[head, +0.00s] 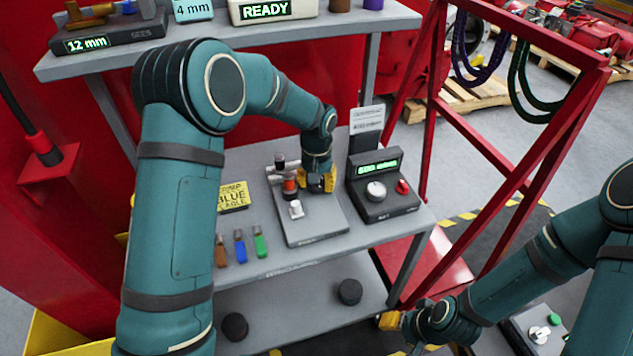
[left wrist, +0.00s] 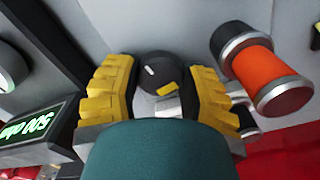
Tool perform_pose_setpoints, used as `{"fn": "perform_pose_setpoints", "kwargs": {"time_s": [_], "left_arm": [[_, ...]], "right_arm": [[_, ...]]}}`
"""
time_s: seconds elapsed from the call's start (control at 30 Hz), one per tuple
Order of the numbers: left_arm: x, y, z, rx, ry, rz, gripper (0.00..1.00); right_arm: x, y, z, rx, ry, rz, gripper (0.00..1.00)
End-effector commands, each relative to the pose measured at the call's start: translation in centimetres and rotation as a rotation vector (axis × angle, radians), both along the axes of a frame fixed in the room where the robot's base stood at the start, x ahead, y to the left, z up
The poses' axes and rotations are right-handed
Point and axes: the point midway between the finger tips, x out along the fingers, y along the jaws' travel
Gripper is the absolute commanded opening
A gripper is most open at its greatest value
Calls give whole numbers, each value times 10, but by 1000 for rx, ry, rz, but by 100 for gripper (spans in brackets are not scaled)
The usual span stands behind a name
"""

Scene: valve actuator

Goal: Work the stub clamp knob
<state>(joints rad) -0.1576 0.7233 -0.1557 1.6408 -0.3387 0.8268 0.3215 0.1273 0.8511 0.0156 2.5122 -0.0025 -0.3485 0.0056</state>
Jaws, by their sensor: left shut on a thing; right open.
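The clamp knob (left wrist: 158,72) is a round black knob with a white mark and a small yellow patch. My left gripper (left wrist: 160,88) has its yellow fingers on either side of it and is shut on it. In the head view my left gripper (head: 317,182) is at the fixture plate (head: 318,226) and hides the knob. Beside it on the fixture is an orange cylinder with metal ends (head: 289,187), also in the left wrist view (left wrist: 268,75). A white-topped part (head: 296,210) stands nearer. My right gripper (head: 389,321) is open, low beyond the shelf's right side.
A black control box (head: 383,208) with a green display, grey dial and red switch stands right of the fixture. Brown, blue and green pieces (head: 240,248) and a yellow sign (head: 233,196) lie left. A red frame (head: 490,150) rises at right; an upper shelf (head: 230,32) hangs behind.

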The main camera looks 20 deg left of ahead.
Motion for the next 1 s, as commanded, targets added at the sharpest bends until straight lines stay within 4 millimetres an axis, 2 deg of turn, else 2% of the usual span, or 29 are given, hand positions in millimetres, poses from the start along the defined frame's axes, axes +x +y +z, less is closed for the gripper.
{"fn": "perform_pose_setpoints", "kwargs": {"time_s": [0.13, 0.17, 0.23, 0.27, 0.57, 0.67, 0.77, 1.0], "left_arm": [[0, 0, -1, 0, 0, -1, 8], [0, 0, -1, 0, 0, -1, 50], [0, 0, -1, 0, 0, -1, 74], [0, 0, -1, 0, 0, -1, 78], [0, 0, 0, 0, 0, -2, 78], [0, 0, 6, 0, -2, -2, 78], [1, 0, 19, -1, -3, -2, 78], [1, 0, 68, -1, -4, -2, 78]], "right_arm": [[0, 0, 0, 0, 0, 0, 50], [0, 0, 0, 0, 0, 0, 50], [0, 0, 0, 0, 0, 0, 50], [0, 0, 0, 0, 0, 0, 50], [0, 0, 0, 0, 0, 0, 50], [0, 0, 0, 0, 0, 0, 50], [0, 0, 0, 0, 0, 0, 50], [0, 0, 0, 0, 0, 0, 50]]}}
